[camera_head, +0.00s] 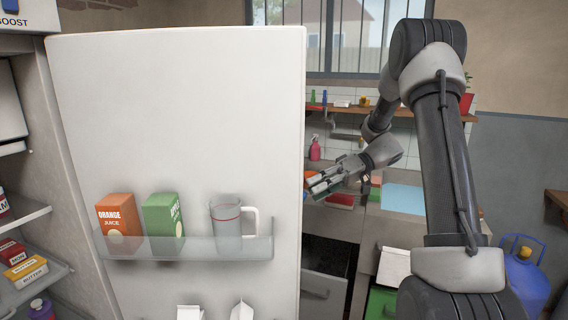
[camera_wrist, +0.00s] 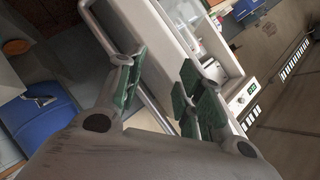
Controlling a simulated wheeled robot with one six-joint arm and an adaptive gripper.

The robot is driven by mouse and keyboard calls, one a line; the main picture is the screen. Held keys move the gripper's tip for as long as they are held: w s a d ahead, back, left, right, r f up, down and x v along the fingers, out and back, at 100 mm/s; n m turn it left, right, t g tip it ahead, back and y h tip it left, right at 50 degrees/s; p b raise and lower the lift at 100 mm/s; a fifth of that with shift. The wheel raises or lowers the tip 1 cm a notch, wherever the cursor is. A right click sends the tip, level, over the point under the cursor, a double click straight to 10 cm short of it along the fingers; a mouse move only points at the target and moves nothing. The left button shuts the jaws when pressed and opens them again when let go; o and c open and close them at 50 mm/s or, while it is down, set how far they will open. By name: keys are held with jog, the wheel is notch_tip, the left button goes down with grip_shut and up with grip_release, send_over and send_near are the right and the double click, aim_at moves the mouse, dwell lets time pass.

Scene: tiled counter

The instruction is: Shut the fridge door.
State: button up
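The fridge door (camera_head: 180,90) stands open in the head view, a large white panel with its inner side facing me. Its clear door shelf (camera_head: 190,248) holds an orange juice carton (camera_head: 120,222), a green carton (camera_head: 163,220) and a clear jug (camera_head: 226,222). My gripper (camera_head: 322,184) is just right of the door's free edge in the picture and looks apart from it. In the wrist view my gripper (camera_wrist: 158,84) has its green-padded fingers spread with nothing held. A white edge, probably the fridge door (camera_wrist: 160,38), shows beyond the fingers.
Fridge shelves with a butter box (camera_head: 26,271) and other food are at the left. Behind my gripper are a counter with a blue board (camera_head: 403,199) and an open dark drawer (camera_head: 325,290). A blue gas bottle (camera_head: 527,277) stands at the right.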

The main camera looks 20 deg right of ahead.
jog(key=w+a+r+n+y, duration=0.1)
jog(key=w+r+n+y, duration=0.4)
jog(key=n, duration=0.5)
jog(key=w+a+r, duration=0.1)
jog(key=a, duration=0.6)
jog(key=shift+w+a+t+h, duration=0.15)
jog(key=shift+a+t+h, duration=0.15)
jog(key=shift+t, duration=0.1)
jog(key=shift+r, duration=0.1)
grip_shut()
